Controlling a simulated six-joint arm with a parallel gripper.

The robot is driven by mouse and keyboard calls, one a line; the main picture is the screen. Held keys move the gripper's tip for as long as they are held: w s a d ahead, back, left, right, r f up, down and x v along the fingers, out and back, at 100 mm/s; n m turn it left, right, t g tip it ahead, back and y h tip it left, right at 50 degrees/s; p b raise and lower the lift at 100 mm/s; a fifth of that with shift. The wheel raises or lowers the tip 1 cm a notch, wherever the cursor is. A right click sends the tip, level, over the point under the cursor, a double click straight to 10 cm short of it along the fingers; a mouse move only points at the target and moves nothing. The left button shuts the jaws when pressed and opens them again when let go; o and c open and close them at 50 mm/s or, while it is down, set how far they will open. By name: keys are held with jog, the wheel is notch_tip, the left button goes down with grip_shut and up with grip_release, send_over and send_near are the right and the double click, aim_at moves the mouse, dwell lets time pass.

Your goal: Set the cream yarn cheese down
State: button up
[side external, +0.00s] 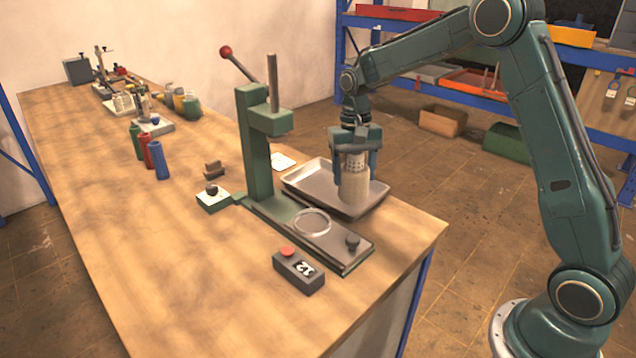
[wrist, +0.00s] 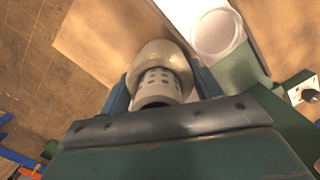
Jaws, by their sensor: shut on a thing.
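The cream yarn cheese (side external: 355,190) is a cream cylinder around a pale perforated tube, and it is upright. My gripper (side external: 355,182) is shut on it, with one blue finger on each side. It is over the metal tray (side external: 303,186) near the bench's right edge. I cannot tell whether its bottom touches the tray. In the wrist view the yarn cheese (wrist: 161,58) shows end-on between the fingers, with the perforated tube toward the camera.
A green press (side external: 256,150) with a red-knobbed lever stands left of the tray. A clear ring (side external: 312,222) lies on its base. A grey box with a red button (side external: 298,271) is in front. Blue, red and green cylinders (side external: 158,160) stand farther back. The front-left bench is clear.

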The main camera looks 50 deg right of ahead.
jog(key=w+m, duration=0.1)
jog(key=w+d+m, duration=0.1)
jog(key=m, duration=0.1)
jog(key=w+m, duration=0.1)
jog(key=m, duration=0.1)
jog(key=shift+w+d, duration=0.1)
jog(key=shift+d, duration=0.25)
jog(key=m+t, duration=0.2)
jog(key=m, duration=1.6)
send_over(334, 191)
jog(key=shift+r, duration=0.45)
jog(key=shift+f, duration=1.35)
jog(key=shift+f+n, duration=0.1)
jog(key=shift+n, duration=0.2)
jog(key=shift+f, duration=2.55)
jog(key=shift+f, duration=0.1)
